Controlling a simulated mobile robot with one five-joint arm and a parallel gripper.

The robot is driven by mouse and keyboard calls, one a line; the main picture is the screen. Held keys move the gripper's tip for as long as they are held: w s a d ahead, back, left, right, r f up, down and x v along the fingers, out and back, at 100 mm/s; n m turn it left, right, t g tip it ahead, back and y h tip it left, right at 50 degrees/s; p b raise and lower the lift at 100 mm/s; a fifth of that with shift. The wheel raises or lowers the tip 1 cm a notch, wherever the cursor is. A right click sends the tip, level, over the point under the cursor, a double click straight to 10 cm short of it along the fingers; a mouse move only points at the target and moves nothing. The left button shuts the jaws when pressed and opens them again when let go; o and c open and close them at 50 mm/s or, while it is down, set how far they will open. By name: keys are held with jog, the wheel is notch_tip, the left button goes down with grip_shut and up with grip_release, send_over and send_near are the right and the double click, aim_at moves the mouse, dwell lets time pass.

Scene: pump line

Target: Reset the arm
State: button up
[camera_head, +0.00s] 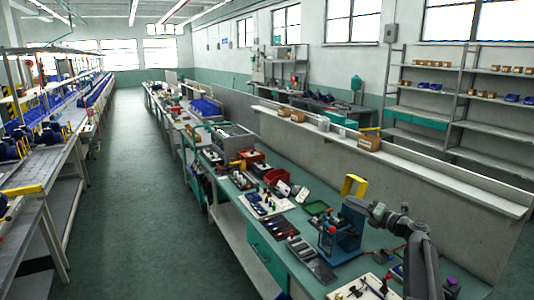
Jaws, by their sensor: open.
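My arm rises from the bottom right of the head view, bends over the green-topped workbench (293,243) and reaches left. My gripper (356,206) is at its end, small and dark, above or in front of a blue bench fixture (341,238). I cannot tell if it touches the fixture. The gripper is open, and I see nothing held in it. A yellow frame-shaped piece (352,186) stands just behind it.
A clear aisle (140,190) runs on the left, beside another line of benches (40,165).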

jog(key=s+a+f+n+g, duration=0.2)
jog(key=a+f, duration=0.1)
jog(key=a, duration=0.4)
jog(key=s+a+f+n+g, duration=0.2)
jog(key=a+n, duration=0.1)
jog(key=a, duration=0.3)
jog(key=s+a+f+n+g, duration=0.2)
jog(key=s+a+f, duration=0.1)
jog(key=a, duration=0.4)
jog(key=s+a+f+n+g+h, duration=0.2)
jog(key=s+a+f+n+g, duration=0.2)
jog(key=s+a+f+n, duration=0.5)
jog(key=s+d+f+n+g+h, duration=0.2)
jog(key=s+d+n, duration=0.4)
jog(key=n, duration=0.5)
jog(key=s+d+f+n+g+h, duration=0.2)
jog(key=s+d+f+n+h, duration=0.2)
jog(key=s+n, duration=0.5)
jog(key=d+n+h, duration=0.2)
jog(key=n, duration=0.1)
jog(key=shift+s+d+f+n+h, duration=0.15)
jog(key=shift+s+d+n+h, duration=0.15)
jog(key=shift+d+h, duration=0.1)
jog(key=shift+c, duration=0.5)
